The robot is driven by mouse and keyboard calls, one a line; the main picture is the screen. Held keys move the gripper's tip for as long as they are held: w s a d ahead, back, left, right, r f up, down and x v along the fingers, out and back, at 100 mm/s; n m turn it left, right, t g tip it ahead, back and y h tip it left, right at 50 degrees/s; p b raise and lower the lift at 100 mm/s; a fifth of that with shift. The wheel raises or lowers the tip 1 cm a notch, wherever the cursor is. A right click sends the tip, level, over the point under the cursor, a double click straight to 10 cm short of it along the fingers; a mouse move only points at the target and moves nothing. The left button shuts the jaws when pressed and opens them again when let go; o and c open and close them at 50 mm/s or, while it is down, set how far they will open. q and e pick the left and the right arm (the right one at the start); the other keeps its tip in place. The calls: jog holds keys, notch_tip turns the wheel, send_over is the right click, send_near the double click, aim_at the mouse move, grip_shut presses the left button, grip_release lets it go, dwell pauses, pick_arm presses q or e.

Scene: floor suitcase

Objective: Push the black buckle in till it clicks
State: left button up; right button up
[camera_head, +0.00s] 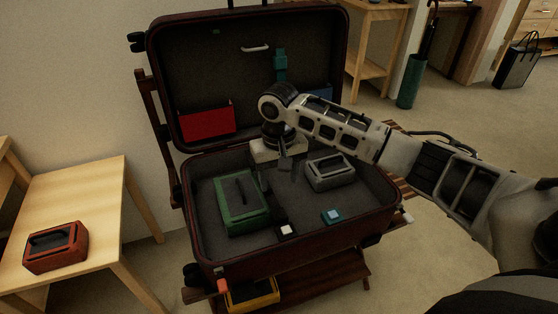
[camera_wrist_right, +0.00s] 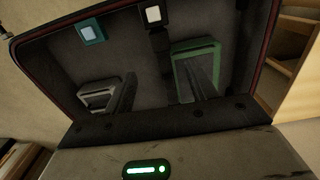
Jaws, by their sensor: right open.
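A black piece with a white square face (camera_head: 286,231) lies near the front edge inside the open suitcase (camera_head: 300,262), on a dark strap; I take it for the black buckle. It also shows at the top of the right wrist view (camera_wrist_right: 153,15). Whether it is pushed in cannot be told. A teal block (camera_head: 332,216) lies right of it, apart. My right gripper (camera_head: 286,168) points down over the rear middle of the case, behind the buckle and apart from it. Its two fingers (camera_wrist_right: 163,90) are spread with nothing between them. My left gripper is not in view.
Inside the case, a green case (camera_head: 241,203) lies left and a grey case (camera_head: 330,172) right. The raised lid holds a red pocket (camera_head: 206,122). A wooden table with a red box (camera_head: 56,247) stands left. A yellow box (camera_head: 253,294) sits below.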

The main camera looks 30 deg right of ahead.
notch_tip(320, 180, up, 4)
jog(key=shift+f, duration=0.15)
